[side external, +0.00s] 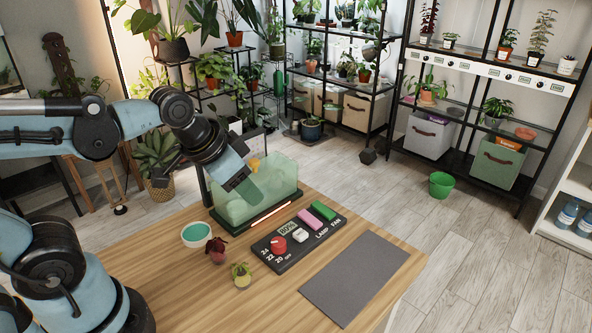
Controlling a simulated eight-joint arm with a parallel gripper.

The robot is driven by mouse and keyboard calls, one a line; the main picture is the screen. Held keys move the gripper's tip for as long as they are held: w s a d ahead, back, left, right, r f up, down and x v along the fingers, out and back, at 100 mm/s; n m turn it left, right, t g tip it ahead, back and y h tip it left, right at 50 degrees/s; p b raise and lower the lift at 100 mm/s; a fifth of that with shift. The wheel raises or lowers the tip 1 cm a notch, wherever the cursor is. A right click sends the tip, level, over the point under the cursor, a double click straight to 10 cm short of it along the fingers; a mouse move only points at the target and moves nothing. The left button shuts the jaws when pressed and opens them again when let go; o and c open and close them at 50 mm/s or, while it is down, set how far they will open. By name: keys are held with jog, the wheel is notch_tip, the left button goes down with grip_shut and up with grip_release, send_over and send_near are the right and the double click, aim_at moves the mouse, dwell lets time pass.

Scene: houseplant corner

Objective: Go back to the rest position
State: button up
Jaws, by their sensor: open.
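My gripper (246,190) is at the end of my arm, which reaches in from the left. It points down to the right, in front of or over the translucent green terrarium (278,178) on the wooden table; I cannot tell whether they touch. Its fingers are dark and small here, with nothing visible held between them. Just right of it lies a black control panel (285,262) with a red knob (278,246), a white button (300,235), a pink switch (310,219) and a green switch (323,211). Its lettering includes LAMP and FAN.
A white bowl with teal contents (196,234), a dark red plant (216,250) and a small potted plant (241,275) stand left of the panel. A thin rod (270,215) lies before the terrarium. The grey mat (355,280) is bare. Plant shelves stand behind.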

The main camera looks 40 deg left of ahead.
jog(key=shift+s+a+f+n+t, duration=0.1)
jog(key=shift+s+a+n+t, duration=0.15)
jog(key=shift+n, duration=0.25)
jog(key=shift+s+a+f+n+t, duration=0.1)
jog(key=shift+a+n+t, duration=0.1)
jog(key=shift+n+t, duration=0.25)
dwell(0.3)
